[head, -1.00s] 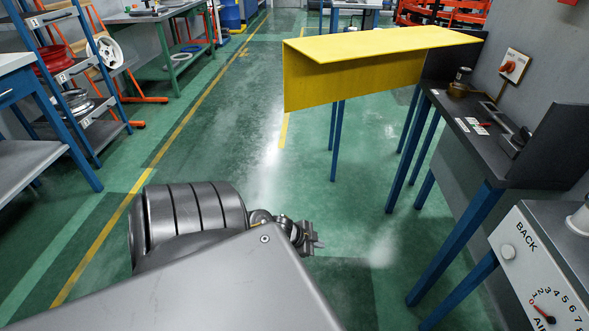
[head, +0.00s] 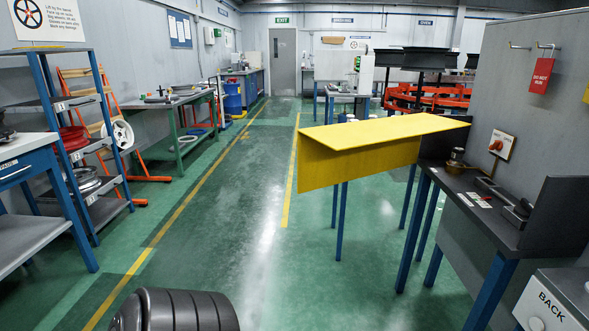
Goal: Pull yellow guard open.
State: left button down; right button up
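The yellow guard (head: 362,157) is a bent sheet with a flat top and a front face hanging down. It sticks out to the left from the dark bench (head: 462,205) on the right, over blue legs. Neither gripper shows in the head view now. Only a dark rounded part of my own body shows at the bottom left, well apart from the guard.
A machine panel marked BACK (head: 545,308) stands at the lower right. A blue shelf rack (head: 75,150) and a green workbench (head: 178,105) line the left. The green floor (head: 250,230) between is clear. A red switch (head: 497,145) is on the right wall.

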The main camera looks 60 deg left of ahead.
aim_at(329, 156)
jog(key=k, duration=0.25)
jog(key=u, duration=0.8)
jog(key=i, duration=0.7)
jog(key=z, duration=0.15)
